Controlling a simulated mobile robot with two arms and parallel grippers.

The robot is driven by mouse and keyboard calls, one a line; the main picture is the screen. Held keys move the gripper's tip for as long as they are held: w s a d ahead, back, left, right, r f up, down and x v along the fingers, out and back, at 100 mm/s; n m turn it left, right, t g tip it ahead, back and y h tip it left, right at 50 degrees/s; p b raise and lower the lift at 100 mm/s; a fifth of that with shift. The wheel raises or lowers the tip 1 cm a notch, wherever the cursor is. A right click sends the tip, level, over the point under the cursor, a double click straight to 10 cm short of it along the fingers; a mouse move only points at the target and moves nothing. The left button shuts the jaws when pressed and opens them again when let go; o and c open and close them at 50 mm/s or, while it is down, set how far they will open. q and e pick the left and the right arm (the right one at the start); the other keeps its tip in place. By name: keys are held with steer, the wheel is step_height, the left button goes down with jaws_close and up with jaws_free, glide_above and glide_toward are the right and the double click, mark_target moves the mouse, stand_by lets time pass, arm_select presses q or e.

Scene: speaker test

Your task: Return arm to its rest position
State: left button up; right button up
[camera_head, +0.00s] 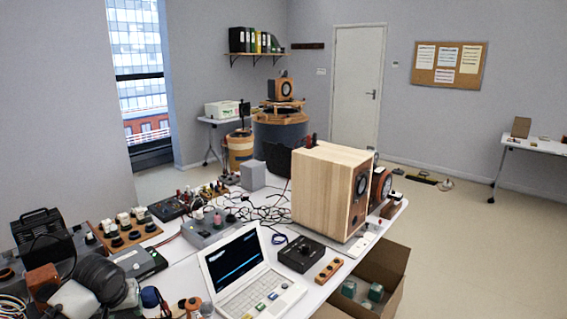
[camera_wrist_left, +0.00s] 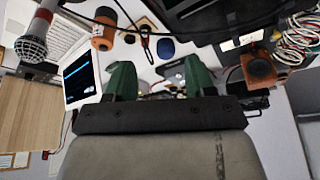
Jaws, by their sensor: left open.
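My left gripper (camera_wrist_left: 160,78) shows in the left wrist view with two green fingers spread apart. It is open, with nothing held between the fingers. It is over the cluttered table. In the head view, grey and dark rounded parts at the lower left look like my left arm, but the fingers are hard to make out there. My right gripper is in neither view.
A white laptop (camera_head: 248,278), a wooden speaker (camera_head: 322,190) and a black knob box (camera_head: 308,254) stand on the table. A microphone (camera_wrist_left: 34,40), an orange block (camera_wrist_left: 259,68) and loose cables (camera_wrist_left: 303,38) lie around the gripper. An open cardboard box (camera_head: 392,262) stands beside the table.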

arm_select(q)
steer(key=s+d+f+m+h, duration=0.1)
steer(key=s+d+f+m, duration=0.2)
steer(key=s+d+f, duration=0.4)
steer(key=s+d+f+m+h, duration=0.15)
steer(key=s+d+f, duration=0.25)
steer(key=s+d, duration=0.45)
steer(key=s+r+m, duration=0.2)
steer(key=s, duration=1.5)
step_height(320, 180, down, 29)
steer(key=g+b, duration=0.2)
steer(key=b, duration=0.2)
steer(key=s+a+f+b, duration=0.1)
steer(key=s+f+b, duration=0.1)
steer(key=s+f, duration=0.6)
steer(key=s+a+f+g+b, duration=0.1)
steer(key=s+f+b, duration=0.1)
steer(key=s+f, duration=0.7)
step_height(320, 180, down, 5)
steer(key=shift+s+a+r+y, duration=0.15)
steer(key=shift+a+y, duration=0.15)
steer(key=shift+y, duration=0.15)
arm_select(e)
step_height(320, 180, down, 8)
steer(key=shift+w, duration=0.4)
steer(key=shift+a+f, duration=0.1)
